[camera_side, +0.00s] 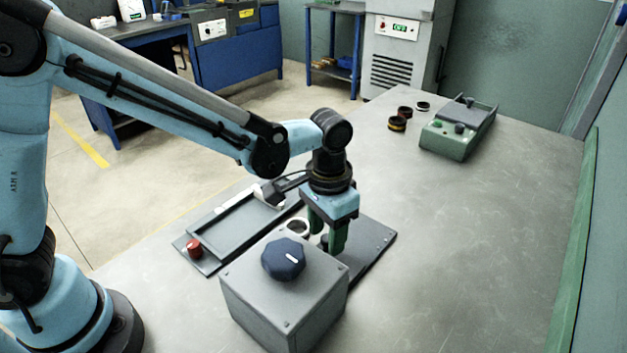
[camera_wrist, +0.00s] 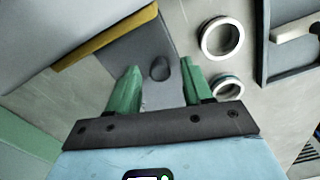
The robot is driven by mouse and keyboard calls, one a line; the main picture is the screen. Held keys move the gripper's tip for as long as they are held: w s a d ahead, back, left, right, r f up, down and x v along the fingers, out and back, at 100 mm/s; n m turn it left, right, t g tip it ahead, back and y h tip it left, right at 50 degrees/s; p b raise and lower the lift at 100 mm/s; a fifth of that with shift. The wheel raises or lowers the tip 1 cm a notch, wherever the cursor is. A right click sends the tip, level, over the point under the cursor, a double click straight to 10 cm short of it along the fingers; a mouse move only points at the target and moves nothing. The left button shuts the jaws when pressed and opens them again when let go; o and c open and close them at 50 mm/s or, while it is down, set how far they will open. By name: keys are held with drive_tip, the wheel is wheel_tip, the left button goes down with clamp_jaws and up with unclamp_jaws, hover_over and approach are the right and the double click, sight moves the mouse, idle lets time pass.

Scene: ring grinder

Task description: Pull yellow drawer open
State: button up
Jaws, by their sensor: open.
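A yellow strip (camera_wrist: 105,38) runs along the lower edge of a grey box in the wrist view; it looks like the drawer's front, seen from above. In the side view the grey box (camera_side: 265,300) has a dark blue dial (camera_side: 284,258) on top, and its yellow side is hidden. My gripper (camera_side: 326,240) points down just behind the box. Its green fingers are apart in the wrist view (camera_wrist: 161,66). A small dark knob (camera_wrist: 160,68) shows between them, above a dark grey plate (camera_side: 372,243). I cannot tell whether the fingers touch it.
Two pale rings, one larger (camera_wrist: 222,38) and one smaller (camera_wrist: 227,87), lie beside the fingers. A grey tray (camera_side: 235,235) with a red knob (camera_side: 194,248) is left of the gripper. A green control box (camera_side: 458,130) stands at the back. The table's right side is clear.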

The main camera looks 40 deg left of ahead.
clamp_jaws()
drive_tip(key=w, duration=1.1)
drive_tip(key=shift+w, duration=0.25)
unclamp_jaws()
drive_tip(key=shift+r, duration=0.15)
wheel_tip(320, 180, up, 12)
idle(0.5)
